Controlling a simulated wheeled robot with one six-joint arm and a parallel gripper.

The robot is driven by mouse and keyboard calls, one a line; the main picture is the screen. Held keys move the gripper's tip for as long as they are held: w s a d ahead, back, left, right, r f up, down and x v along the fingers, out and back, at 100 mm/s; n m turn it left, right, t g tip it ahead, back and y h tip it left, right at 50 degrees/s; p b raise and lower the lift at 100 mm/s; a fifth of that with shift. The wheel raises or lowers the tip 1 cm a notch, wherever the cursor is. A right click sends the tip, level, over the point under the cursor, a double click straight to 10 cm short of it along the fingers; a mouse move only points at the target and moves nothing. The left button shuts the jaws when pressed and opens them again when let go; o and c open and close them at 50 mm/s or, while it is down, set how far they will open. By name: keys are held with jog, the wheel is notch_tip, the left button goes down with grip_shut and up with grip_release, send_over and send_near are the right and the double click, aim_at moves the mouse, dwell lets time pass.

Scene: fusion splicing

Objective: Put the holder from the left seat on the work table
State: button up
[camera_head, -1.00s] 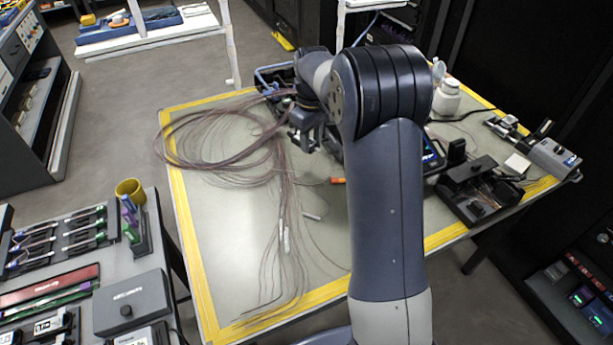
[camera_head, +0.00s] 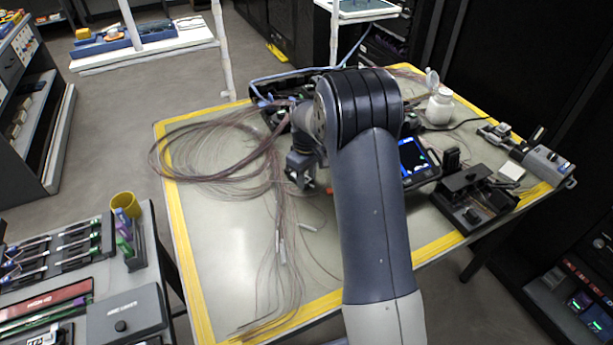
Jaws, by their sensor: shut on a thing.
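My gripper (camera_head: 302,184) hangs fingers-down over the work table (camera_head: 215,268), left of my arm's large dark joint. It is shut on a small dark thing, most likely the holder; at this size its outline cannot be told from the fingers. The gripper seems a little above the tabletop, but contact cannot be judged. The fusion splicer with its lit screen (camera_head: 413,156) stands behind and right of my arm. My arm hides most of its body, and the left seat is not visible.
Loose fibre coils (camera_head: 215,150) and hanging strands cover the table's left and middle. A white bottle (camera_head: 439,106) and a black device (camera_head: 474,197) stand at the right. A side bench with a yellow cup (camera_head: 125,203) is at the lower left. The left front tabletop is fairly clear.

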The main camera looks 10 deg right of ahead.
aim_at(306, 180)
jog(key=shift+f, duration=0.2)
jog(key=o, duration=1)
notch_tip(306, 180, up, 12)
jog(key=shift+r, duration=0.25)
